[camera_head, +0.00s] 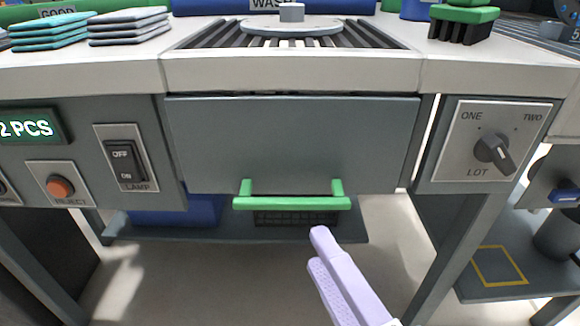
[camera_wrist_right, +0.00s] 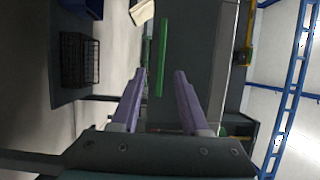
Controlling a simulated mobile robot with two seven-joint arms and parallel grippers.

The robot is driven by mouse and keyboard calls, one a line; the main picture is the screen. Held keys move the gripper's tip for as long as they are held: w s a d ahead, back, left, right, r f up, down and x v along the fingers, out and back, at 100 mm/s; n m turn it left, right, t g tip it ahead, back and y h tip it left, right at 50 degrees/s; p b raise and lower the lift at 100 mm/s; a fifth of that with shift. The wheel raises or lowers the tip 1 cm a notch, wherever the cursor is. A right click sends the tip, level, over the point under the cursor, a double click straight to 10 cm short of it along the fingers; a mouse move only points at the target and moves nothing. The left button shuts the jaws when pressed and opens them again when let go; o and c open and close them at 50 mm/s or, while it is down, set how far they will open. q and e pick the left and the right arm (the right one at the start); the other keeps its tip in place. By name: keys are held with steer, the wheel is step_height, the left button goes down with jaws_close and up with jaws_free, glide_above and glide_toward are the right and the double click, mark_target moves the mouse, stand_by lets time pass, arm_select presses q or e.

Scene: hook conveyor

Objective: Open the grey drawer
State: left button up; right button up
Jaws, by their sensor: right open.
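The grey drawer (camera_head: 290,140) is under the worktop in the head view, and its front looks flush with the panels beside it. A green bar handle (camera_head: 292,203) runs along its lower edge. My right gripper (camera_head: 316,247), with pale purple fingers, is just below and in front of the handle. In the right wrist view its two fingers (camera_wrist_right: 160,75) are apart, with nothing between them. The green handle (camera_wrist_right: 162,58) shows beyond the fingertips, roughly in line with the gap. I cannot see contact between them. My left gripper is not in view.
A lamp switch (camera_head: 123,160) is left of the drawer and a lot knob (camera_head: 493,152) right of it. Stacked pads (camera_head: 128,26) and a slotted grate (camera_head: 220,35) are on top. A lower shelf (camera_head: 220,234) holds a blue bin (camera_head: 180,212) and a dark basket.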

mark_target(294, 208)
steer(key=b+x, duration=0.3)
steer(key=x, duration=0.6)
steer(key=shift+w+d+r, duration=0.1)
steer(key=shift+w, duration=0.05)
steer(key=c, duration=0.5)
jaws_close()
stand_by(0.6)
